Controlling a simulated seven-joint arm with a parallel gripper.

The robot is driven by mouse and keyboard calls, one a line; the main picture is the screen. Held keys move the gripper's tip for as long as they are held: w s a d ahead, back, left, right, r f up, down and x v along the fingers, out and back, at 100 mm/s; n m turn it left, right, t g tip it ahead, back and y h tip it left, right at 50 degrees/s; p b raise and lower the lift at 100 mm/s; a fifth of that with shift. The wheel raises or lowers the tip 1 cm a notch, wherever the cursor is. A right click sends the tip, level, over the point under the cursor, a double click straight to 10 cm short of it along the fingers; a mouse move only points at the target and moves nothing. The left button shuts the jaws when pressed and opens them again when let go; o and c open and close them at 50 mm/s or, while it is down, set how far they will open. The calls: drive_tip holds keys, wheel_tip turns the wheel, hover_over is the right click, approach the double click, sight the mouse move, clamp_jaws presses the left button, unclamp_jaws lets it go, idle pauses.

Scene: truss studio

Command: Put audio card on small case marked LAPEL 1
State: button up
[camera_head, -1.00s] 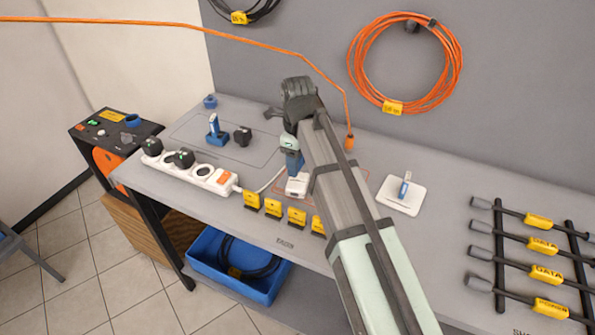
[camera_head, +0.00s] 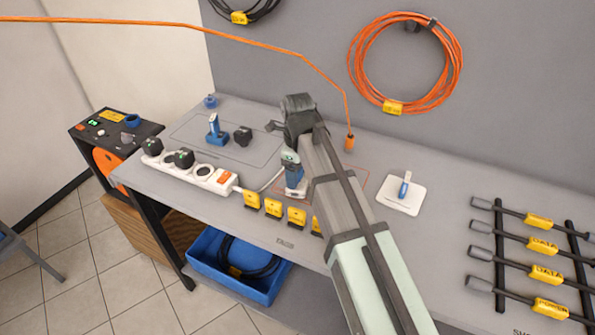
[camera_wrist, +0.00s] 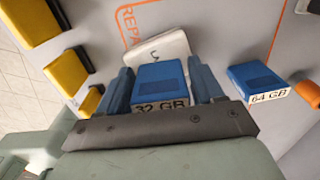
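The audio card is a blue card marked 32 GB (camera_wrist: 160,85), seen in the wrist view between the blue fingers of my gripper (camera_wrist: 163,92). The fingers press against both its sides. A small white case (camera_wrist: 158,47) lies right under and behind the card; its dark lettering is only partly visible, so I cannot read LAPEL 1. I cannot tell whether the card touches the case. In the head view my gripper (camera_head: 294,184) is low over the table, hiding most of the case. A second blue card marked 64 GB (camera_wrist: 258,80) lies to the right in the wrist view.
Yellow blocks (camera_head: 273,207) stand along the front edge beside a white power strip (camera_head: 190,168). An orange cable connector (camera_head: 349,143) hangs behind my arm. A white pad (camera_head: 401,194) with a small blue-and-white item lies to the right. Yellow-tagged cables (camera_head: 540,247) lie farther right.

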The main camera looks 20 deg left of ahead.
drive_tip(key=shift+o, duration=0.8)
drive_tip(key=shift+r, duration=0.15)
wheel_tip(320, 180, up, 12)
drive_tip(key=shift+r, duration=0.1)
